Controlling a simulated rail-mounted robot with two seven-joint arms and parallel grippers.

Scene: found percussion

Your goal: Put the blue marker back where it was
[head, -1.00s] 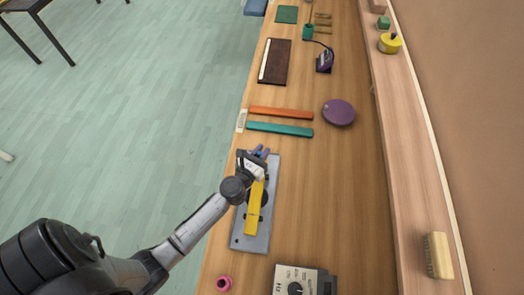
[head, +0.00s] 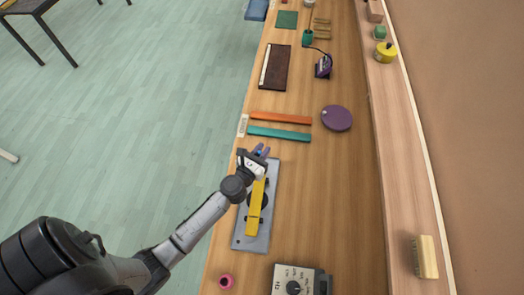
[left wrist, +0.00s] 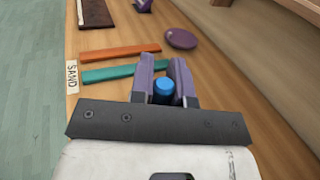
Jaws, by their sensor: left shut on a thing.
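My left gripper (head: 262,153) has purple fingers and is above the far end of a grey plate (head: 250,243) with a yellow bar (head: 254,209) on it. In the left wrist view the left gripper (left wrist: 162,80) is shut on the blue marker (left wrist: 163,87), whose round blue end shows between the fingers. The rest of the marker is hidden by the gripper. I cannot tell its height above the bench. My right gripper is not in view.
A teal bar (head: 279,133) and an orange bar (head: 280,118) lie just beyond the gripper, by a "SAND" label (left wrist: 72,77). A purple disc (head: 336,118) lies to their right. A pink ring (head: 226,282) and a dial box (head: 295,281) are nearer.

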